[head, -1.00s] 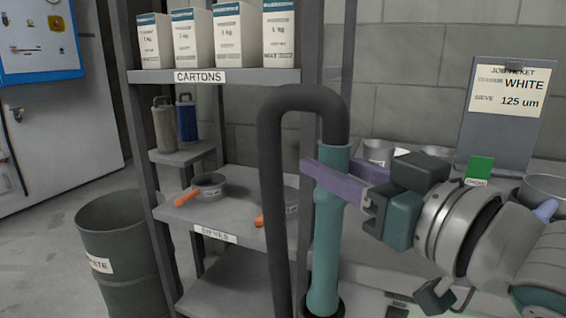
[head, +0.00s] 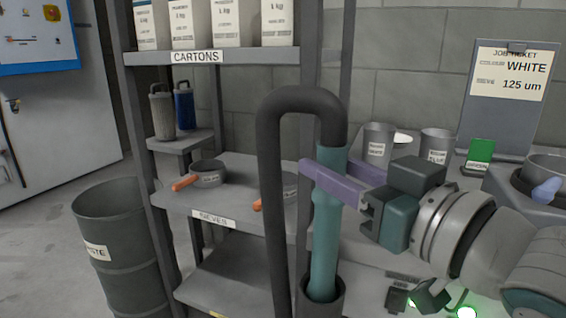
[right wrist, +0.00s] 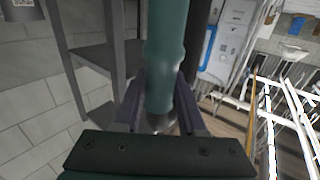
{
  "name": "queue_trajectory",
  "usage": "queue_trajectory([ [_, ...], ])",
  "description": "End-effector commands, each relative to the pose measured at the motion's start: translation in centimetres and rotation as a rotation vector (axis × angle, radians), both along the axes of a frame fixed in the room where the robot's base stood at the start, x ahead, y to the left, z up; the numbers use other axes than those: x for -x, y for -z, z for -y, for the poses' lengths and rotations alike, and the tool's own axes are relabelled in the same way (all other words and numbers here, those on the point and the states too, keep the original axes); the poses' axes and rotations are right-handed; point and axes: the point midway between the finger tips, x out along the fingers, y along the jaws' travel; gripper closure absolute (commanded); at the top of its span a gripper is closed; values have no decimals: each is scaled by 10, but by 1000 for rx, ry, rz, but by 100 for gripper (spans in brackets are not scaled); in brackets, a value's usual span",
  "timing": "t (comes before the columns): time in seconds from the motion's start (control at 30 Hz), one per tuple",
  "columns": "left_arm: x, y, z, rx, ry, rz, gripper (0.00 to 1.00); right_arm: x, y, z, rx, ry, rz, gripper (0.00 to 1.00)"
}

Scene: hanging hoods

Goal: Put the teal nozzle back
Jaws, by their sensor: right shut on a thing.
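The teal nozzle (head: 324,245) stands upright, with a black hose (head: 270,190) looping over into its top. Its lower end is in or just behind the rim of a dark cup-like holder (head: 322,299); how deep it sits I cannot tell. My right gripper (head: 318,172) comes from the right and is shut on the nozzle's upper part, with purple fingers on either side. In the right wrist view the nozzle (right wrist: 166,60) runs between the two fingers. My left gripper is not in view.
A shelf rack (head: 240,57) with cartons and sieves stands behind to the left. A waste bin (head: 125,245) is at the far left. Grey cups (head: 379,140), a job ticket board (head: 505,100) and a green-marked block (head: 480,152) stand on the bench at right.

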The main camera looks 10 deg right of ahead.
Motion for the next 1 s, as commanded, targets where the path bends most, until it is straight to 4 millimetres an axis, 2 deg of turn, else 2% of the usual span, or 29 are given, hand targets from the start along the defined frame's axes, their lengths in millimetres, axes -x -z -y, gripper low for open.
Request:
queue_trajectory([
  [1.0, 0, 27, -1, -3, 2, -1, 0, 0, 36, 0, -1, -1, 3, 100],
])
